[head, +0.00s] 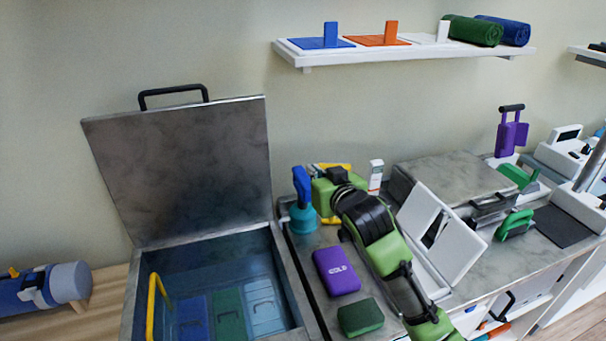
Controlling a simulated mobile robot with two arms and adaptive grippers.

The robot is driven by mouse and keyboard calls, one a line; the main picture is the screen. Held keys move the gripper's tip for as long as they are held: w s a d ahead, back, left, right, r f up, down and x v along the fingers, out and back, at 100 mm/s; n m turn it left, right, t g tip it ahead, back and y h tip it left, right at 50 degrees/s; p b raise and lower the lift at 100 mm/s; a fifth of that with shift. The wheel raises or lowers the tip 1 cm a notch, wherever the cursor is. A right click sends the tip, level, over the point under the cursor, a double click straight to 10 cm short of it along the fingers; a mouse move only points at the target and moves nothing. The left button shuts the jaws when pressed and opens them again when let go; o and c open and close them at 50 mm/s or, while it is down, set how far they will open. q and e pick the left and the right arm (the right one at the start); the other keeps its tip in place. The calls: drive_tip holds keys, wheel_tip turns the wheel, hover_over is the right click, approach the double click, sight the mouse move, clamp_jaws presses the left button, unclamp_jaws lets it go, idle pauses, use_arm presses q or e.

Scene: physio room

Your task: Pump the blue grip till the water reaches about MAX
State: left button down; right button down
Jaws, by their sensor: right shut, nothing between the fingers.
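The blue grip (302,184) stands upright on top of a teal, round-bodied pump (303,218) on the steel counter, just right of the open tank. My right gripper (322,193) is close beside the grip, on its right. It is shut with nothing in it; whether it touches the grip cannot be told. The steel tank (290,280) has its lid (185,170) raised and holds bluish water (215,255). Blue, green and pale packs lie under the water. No MAX mark can be made out. My left gripper is out of view.

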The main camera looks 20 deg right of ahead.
drive_tip(key=p, duration=0.2)
hover_over(302, 179)
wheel_tip(302, 179, down, 2)
drive_tip(key=shift+f, duration=0.1)
wheel_tip(302, 179, down, 3)
drive_tip(key=shift+r+p, duration=0.15)
drive_tip(key=shift+p, duration=0.45)
drive_tip(key=shift+s+f, duration=0.1)
drive_tip(key=shift+f, duration=0.75)
wheel_tip(302, 179, down, 6)
drive_tip(key=b, duration=0.3)
